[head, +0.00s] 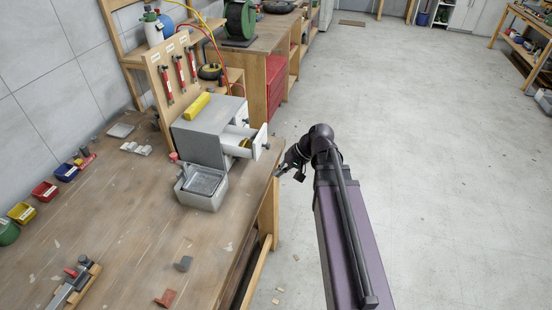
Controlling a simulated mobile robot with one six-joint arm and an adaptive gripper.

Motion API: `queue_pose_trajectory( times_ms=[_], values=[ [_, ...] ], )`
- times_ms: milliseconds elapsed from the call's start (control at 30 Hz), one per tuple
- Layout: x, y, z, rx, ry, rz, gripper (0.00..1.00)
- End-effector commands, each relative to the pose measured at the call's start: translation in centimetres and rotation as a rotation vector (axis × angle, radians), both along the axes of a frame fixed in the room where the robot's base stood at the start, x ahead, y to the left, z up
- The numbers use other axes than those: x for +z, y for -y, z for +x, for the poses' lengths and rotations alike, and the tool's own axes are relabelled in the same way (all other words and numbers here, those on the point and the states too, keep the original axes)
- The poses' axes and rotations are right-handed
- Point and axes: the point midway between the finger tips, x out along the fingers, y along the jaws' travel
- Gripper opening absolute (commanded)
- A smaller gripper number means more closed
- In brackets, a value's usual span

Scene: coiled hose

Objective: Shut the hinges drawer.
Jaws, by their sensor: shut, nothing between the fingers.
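A grey drawer cabinet (202,132) stands on the wooden workbench. One drawer (240,142) is pulled out to the right, and its white front (261,142) stands well clear of the cabinet. Something yellow shows inside it. Its label is too small to read, so I cannot tell by name that it is the hinges drawer. My gripper (280,171) is small in view, shut and empty. It appears just right of the bench edge, below and to the right of the drawer front in the picture, apart from it.
A grey open box (201,188) sits on the bench in front of the cabinet. A yellow object (197,106) lies on the cabinet top. A board with red-handled tools (180,72) stands behind. Open floor (440,170) lies to the right.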

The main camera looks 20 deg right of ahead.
Motion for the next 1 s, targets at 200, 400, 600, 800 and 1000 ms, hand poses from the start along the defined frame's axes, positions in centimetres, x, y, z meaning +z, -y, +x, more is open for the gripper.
queue_pose_trajectory(
  times_ms=[200,400,600,800,1000],
  values=[
    [-2.3,2.0,2.4,-0.069,0.052,0.185,0.0],
    [-3.1,4.3,4.3,-0.129,0.11,0.352,0.0],
    [-3.6,7.3,5.8,-0.187,0.177,0.516,0.0],
    [-3.8,10.9,6.9,-0.241,0.253,0.671,0.0],
    [-3.5,13.7,7.4,-0.275,0.312,0.782,0.0]
  ],
)
